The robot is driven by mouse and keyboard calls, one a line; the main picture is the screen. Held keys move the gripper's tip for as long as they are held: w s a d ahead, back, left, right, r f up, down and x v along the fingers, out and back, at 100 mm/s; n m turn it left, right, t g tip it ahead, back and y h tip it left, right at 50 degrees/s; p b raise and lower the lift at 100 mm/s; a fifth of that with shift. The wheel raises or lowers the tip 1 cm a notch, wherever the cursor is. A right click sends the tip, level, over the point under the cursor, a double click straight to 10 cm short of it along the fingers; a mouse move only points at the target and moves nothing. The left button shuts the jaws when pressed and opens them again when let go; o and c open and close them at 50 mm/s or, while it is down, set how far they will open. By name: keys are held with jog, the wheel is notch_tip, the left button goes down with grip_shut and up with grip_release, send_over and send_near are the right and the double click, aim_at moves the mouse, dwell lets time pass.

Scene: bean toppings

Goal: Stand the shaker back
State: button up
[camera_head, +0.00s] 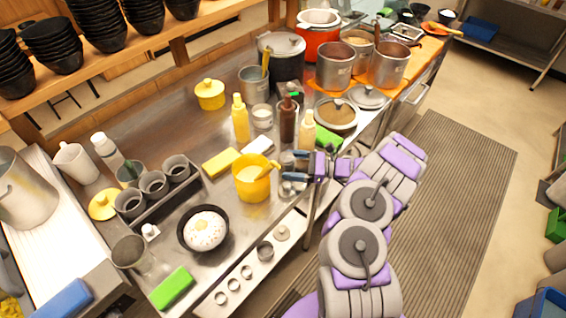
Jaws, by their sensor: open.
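My gripper (294,165) is at the right front of the steel counter, its two blue fingertips apart and pointing left. A small grey metal container (287,160), which looks like a shaker, stands by the fingertips; I cannot tell whether they touch it. Other small metal pieces (291,188) sit just below the gripper, partly hidden by it. A yellow pot (252,186) with pale contents stands just left of the fingertips. A black bowl (190,243) of rice topped with an egg stands farther left on the counter.
Yellow (240,122), brown (287,120) and cream (307,132) bottles stand close behind the gripper. A rack of grey cups (153,185) is at the left. Large steel pots (334,68) fill the back right. Bare counter (175,120) shows at the back left.

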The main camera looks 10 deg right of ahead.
jog(key=p+v, duration=0.1)
jog(key=v, duration=0.7)
jog(key=shift+s+d+r, duration=0.1)
jog(key=shift+s+d, duration=0.05)
jog(key=shift+d, duration=0.15)
